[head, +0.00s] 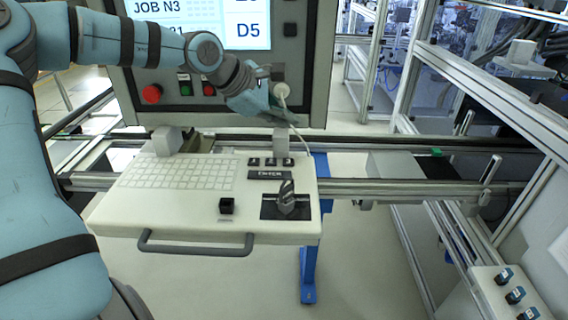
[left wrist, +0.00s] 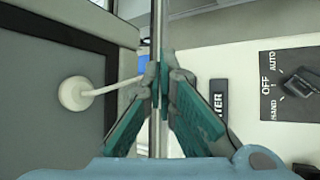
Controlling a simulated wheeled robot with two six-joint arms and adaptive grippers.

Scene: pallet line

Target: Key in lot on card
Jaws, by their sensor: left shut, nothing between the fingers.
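My left gripper (head: 268,108) is shut and empty, in front of the lower part of the control cabinet and above the back edge of the keyboard panel. Its closed fingertips show in the left wrist view (left wrist: 160,76). The white keyboard panel (head: 130,215) has a grid of pale keys (head: 185,172), a few small dark keys (head: 270,161) and a dark ENTER key (head: 269,175). Part of the ENTER key shows in the left wrist view (left wrist: 219,100). A screen (head: 205,20) reads "JOB N3" and "D5"; my arm covers some text. No separate card can be made out.
A selector knob (head: 287,203) marked HAND, OFF, AUTO and a black button (head: 226,206) sit on the panel. A grey handle (head: 195,248) runs along its front. A white knob with a cable (head: 281,90) and a red button (head: 152,94) are on the cabinet.

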